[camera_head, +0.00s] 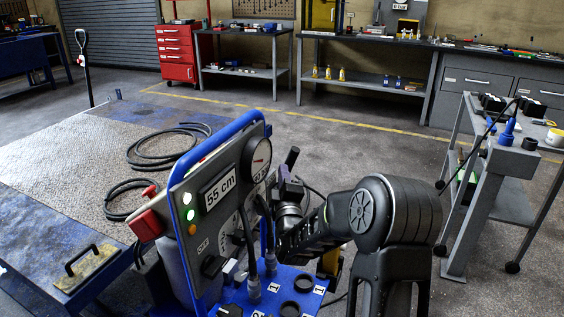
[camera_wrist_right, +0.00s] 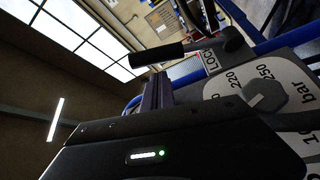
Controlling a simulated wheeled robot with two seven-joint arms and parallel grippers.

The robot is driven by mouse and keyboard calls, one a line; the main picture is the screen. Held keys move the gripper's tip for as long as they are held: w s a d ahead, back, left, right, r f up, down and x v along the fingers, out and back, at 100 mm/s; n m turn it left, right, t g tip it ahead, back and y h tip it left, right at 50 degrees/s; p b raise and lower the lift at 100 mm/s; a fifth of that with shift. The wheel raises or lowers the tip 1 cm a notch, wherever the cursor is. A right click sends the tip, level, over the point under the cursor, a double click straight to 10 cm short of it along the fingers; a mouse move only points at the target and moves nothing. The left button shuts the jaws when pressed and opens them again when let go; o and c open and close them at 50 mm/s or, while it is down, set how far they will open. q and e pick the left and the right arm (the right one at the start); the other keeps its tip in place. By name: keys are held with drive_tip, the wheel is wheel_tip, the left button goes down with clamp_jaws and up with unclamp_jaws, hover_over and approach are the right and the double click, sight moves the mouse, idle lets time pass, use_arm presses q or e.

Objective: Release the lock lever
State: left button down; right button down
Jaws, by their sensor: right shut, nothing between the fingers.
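The lock lever has a black cylindrical grip (camera_wrist_right: 157,53) on a grey pivot (camera_wrist_right: 232,40), beside a LOCK label (camera_wrist_right: 210,60) in the right wrist view. What looks like its dark grip (camera_head: 292,157) sticks up behind the control panel (camera_head: 215,190) in the head view. My right gripper (camera_head: 282,182) is at the far right side of the panel, partly hidden by my arm. In the right wrist view its shut fingers (camera_wrist_right: 158,92) are just below the grip, with nothing between them. I cannot tell whether they touch it. My left gripper is not in view.
The lift platform (camera_head: 60,180) is at left, a grey trolley (camera_head: 500,165) at right. Open floor lies behind.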

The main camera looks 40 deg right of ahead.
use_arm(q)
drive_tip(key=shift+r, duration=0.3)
use_arm(e)
drive_tip(key=shift+x, duration=2.35)
